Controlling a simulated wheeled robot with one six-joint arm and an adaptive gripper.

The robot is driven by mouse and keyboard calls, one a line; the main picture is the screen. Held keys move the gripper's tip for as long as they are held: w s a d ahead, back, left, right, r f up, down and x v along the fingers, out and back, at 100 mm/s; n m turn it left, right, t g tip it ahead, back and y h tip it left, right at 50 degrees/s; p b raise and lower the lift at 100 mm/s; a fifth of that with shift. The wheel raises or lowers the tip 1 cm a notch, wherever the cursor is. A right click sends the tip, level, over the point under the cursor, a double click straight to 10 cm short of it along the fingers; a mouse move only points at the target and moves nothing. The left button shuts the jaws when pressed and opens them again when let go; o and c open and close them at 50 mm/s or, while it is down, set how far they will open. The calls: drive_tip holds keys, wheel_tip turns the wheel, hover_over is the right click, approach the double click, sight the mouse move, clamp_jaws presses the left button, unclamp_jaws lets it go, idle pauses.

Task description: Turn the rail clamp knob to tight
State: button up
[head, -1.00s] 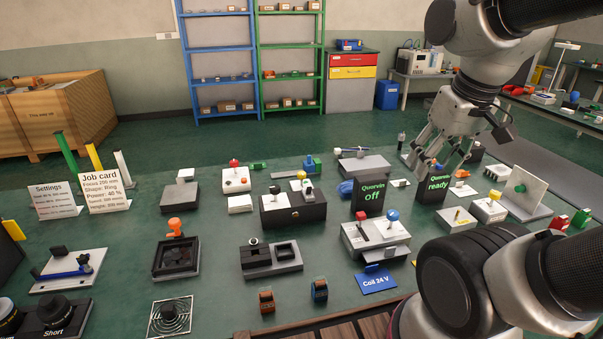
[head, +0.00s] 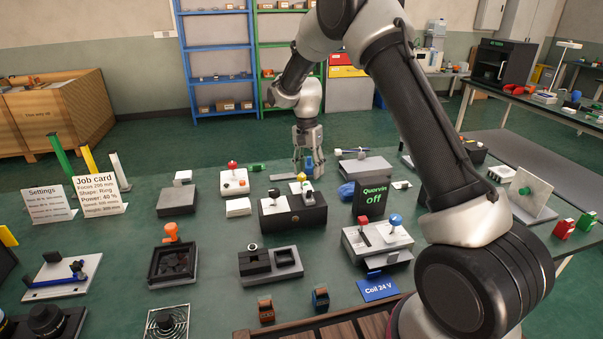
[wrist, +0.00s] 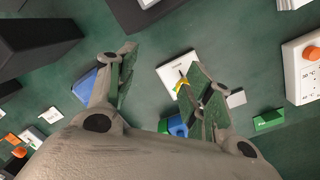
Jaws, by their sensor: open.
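A small blue fixture (head: 309,168) stands on a short grey rail near the back middle of the bench; it looks like the rail clamp. Its knob cannot be picked out clearly. My gripper (head: 305,160) points down at this fixture and overlaps it in the head view. In the wrist view my gripper (wrist: 158,62) has its two fingers spread with nothing between them. Blue parts of the fixture (wrist: 175,126) show beside the right finger, partly hidden by it. A white labelled plate (wrist: 172,72) lies below the fingers, with a yellow and green piece partly behind the right finger.
A white box with a red knob (head: 234,182) stands left of the fixture, and a black box (head: 293,212) stands in front. A grey block with a blue-ended lever (head: 365,168) is to the right.

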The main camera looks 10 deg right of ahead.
sight(302, 175)
drive_tip(key=w+m, duration=0.1)
drive_tip(key=w+r+m, duration=0.1)
drive_tip(key=w, duration=0.1)
drive_tip(key=w+a+r+m+t, duration=0.1)
drive_tip(key=w, duration=0.1)
drive_tip(key=shift+r+m, duration=0.1)
drive_tip(key=shift+m, duration=0.3)
drive_tip(key=shift+w+r+m, duration=0.15)
drive_tip(key=shift+w+m, duration=0.1)
drive_tip(key=shift+m, duration=1.25)
wheel_tip(302, 175, down, 8)
drive_tip(key=shift+r, duration=0.1)
drive_tip(key=c, duration=1)
